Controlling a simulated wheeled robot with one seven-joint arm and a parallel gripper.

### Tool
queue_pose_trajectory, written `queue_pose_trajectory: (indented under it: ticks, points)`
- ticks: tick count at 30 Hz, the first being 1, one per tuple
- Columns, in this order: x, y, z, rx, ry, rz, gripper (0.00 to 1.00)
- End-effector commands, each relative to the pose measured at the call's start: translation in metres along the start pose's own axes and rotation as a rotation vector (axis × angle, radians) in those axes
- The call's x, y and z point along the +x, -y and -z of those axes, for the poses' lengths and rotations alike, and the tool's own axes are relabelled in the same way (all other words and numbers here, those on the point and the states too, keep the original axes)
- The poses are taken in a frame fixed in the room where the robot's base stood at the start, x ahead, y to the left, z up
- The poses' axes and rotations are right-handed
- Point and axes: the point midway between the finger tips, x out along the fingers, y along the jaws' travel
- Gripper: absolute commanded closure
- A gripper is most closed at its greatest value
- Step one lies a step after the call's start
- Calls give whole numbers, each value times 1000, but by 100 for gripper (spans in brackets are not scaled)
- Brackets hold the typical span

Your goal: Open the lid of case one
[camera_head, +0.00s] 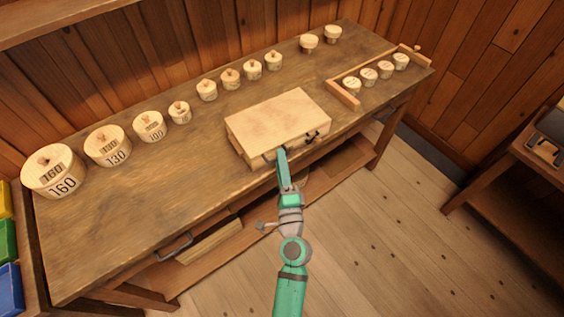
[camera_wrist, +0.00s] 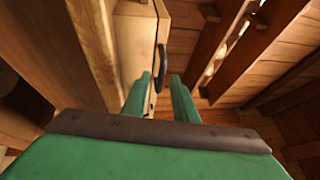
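A closed pale wooden case (camera_head: 278,118) lies near the front edge of the workbench, its lid down. Dark metal fittings (camera_head: 312,136) sit on the right of its front side, and another dark fitting shows near the gripper. No number is readable on the case. My gripper (camera_head: 281,152) is at the case's front side, left of the fittings. In the wrist view my gripper (camera_wrist: 159,84) has its two green fingers apart, with a dark curved fitting (camera_wrist: 160,68) just beyond and between the tips. I cannot tell whether they touch it.
The workbench (camera_head: 130,235) has numbered wooden spools (camera_head: 110,148) along the back and a wooden frame (camera_head: 342,94) with small spools at the right. A drawer handle (camera_head: 174,247) juts from the left front. Coloured bins (camera_head: 8,240) stand at far left. Bench top left of the case is clear.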

Motion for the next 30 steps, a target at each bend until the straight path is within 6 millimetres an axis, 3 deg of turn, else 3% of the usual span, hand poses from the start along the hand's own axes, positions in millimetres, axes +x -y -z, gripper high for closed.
queue_pose_trajectory:
  ticks: [2,6,30]
  points:
    - [0,0,0,0,0,0,74]
    - [0,0,0,-1,-1,0,100]
    - [-1,0,2,-1,-4,-1,100]
